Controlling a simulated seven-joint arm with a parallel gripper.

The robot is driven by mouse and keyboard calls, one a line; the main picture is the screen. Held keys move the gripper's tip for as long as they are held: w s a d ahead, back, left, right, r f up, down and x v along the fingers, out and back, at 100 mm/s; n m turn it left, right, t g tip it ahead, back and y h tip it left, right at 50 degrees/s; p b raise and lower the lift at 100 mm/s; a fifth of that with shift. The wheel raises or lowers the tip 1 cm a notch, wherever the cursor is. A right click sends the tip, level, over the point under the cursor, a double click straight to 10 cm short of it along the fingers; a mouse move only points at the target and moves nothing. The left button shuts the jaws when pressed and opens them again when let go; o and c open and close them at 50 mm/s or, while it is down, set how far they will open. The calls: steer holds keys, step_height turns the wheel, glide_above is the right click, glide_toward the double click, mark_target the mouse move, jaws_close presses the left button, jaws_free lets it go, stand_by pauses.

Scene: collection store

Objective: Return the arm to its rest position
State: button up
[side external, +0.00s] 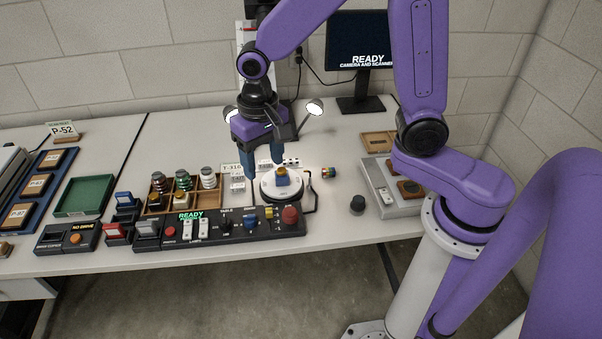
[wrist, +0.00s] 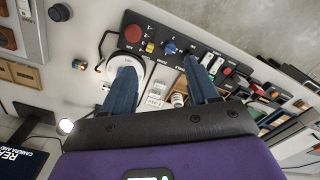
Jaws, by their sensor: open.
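My gripper (side external: 264,156) is on my purple arm and hangs above the worktable, just left of a round white turntable (side external: 270,194). Its two blue fingers are apart and nothing is between them. A small blue and yellow object (side external: 282,175) sits on the turntable. In the wrist view, my gripper (wrist: 163,88) shows its fingers spread over the table, and the left finger covers part of the turntable (wrist: 133,63).
A black control panel (side external: 222,225) with a red button runs along the front. A wooden tray of jars (side external: 158,206) and a green tray (side external: 84,196) stand left. A monitor (side external: 360,60) and lamps stand behind. A grey box (side external: 393,199) and black knob (side external: 357,204) are right.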

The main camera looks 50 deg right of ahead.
steer(key=s+d+r+n, duration=0.2)
steer(key=s+d+n, duration=0.2)
steer(key=s+n, duration=0.3)
steer(key=s+d+r+n, duration=0.2)
steer(key=s+d+n, duration=0.3)
steer(key=s, duration=0.8)
steer(key=n, duration=0.2)
steer(key=shift+s+n, duration=0.25)
steer(key=shift+n, duration=0.15)
stand_by(0.6)
